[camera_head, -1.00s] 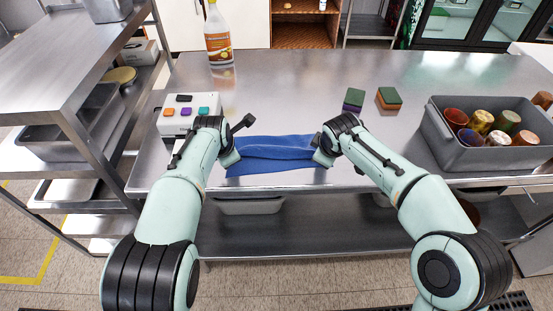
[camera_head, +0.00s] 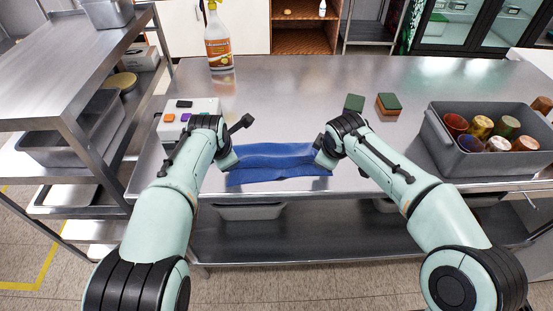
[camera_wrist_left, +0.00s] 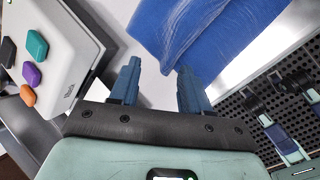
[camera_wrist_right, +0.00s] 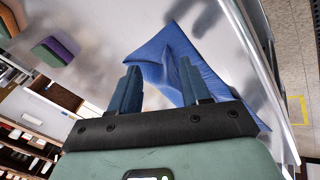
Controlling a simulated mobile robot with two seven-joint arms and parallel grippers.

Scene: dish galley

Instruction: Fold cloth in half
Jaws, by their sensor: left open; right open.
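A blue cloth (camera_head: 275,162) lies on the steel table near its front edge, with a raised fold running across its width. My left gripper (camera_head: 236,157) is at the cloth's left end. In the left wrist view its two fingers (camera_wrist_left: 158,75) are apart with bare table between them, and the cloth (camera_wrist_left: 225,35) lies just beyond the tips. My right gripper (camera_head: 318,155) is at the cloth's right end. In the right wrist view its fingers (camera_wrist_right: 160,72) are apart, and a cloth corner (camera_wrist_right: 178,55) lies between and beyond the tips. Whether the fingers touch the cloth is unclear.
A white box with coloured buttons (camera_head: 187,115) stands left of the left gripper. A spray bottle (camera_head: 218,45) stands at the back. Two sponge stacks, one (camera_head: 354,103) and another (camera_head: 389,104), sit behind the right gripper. A grey bin of cups (camera_head: 455,165) is at the right.

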